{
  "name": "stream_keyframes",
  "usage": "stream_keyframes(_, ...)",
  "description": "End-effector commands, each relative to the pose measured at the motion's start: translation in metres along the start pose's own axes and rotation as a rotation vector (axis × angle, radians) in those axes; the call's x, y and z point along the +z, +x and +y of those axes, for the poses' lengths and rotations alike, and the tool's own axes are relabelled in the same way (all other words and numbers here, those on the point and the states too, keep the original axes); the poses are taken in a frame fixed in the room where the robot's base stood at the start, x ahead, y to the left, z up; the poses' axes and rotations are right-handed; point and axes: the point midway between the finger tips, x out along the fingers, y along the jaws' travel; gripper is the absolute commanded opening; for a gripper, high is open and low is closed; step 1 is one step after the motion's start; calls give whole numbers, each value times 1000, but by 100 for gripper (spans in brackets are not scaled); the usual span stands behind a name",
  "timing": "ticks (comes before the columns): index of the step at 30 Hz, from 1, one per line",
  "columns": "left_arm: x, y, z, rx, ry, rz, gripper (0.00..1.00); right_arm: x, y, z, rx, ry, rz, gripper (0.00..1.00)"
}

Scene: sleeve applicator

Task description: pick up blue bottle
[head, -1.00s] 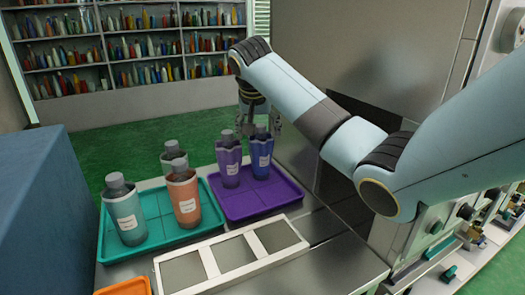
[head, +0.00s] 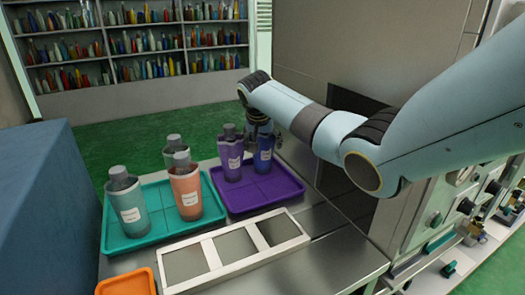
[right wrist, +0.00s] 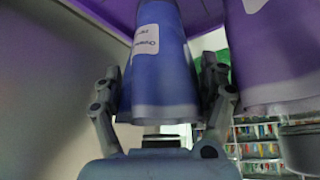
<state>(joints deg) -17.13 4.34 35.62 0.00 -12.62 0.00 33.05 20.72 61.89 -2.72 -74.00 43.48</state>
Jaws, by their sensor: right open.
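The blue bottle (head: 264,155) stands upright at the back of the purple tray (head: 258,194), right of the purple bottle (head: 231,158). My right gripper (head: 260,132) comes down over its top from above. In the right wrist view the blue bottle (right wrist: 160,65) appears upside down with its white label showing. The open right gripper (right wrist: 160,82) has one finger on each side of it; whether they touch it cannot be told. The purple bottle (right wrist: 275,60) is close beside the right-hand finger. My left gripper is not in view.
A teal tray (head: 150,235) holds teal, orange and grey-capped bottles on the left. A white three-window frame (head: 235,250) lies in front, with an orange tray (head: 125,284) at the front left. A large grey machine (head: 345,60) stands right of the purple tray.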

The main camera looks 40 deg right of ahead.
Motion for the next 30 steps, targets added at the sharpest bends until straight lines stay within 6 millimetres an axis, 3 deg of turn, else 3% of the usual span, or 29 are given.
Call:
stream_keyframes(4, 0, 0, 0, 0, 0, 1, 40, 0, 0, 0, 0, 0, 1, 75)
stream_keyframes(20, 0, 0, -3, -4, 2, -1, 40, 0, -1, 0, 0, 0, 1, 5)
stream_keyframes(30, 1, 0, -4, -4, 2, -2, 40, -7, -9, 0, -2, 1, 5, 4)
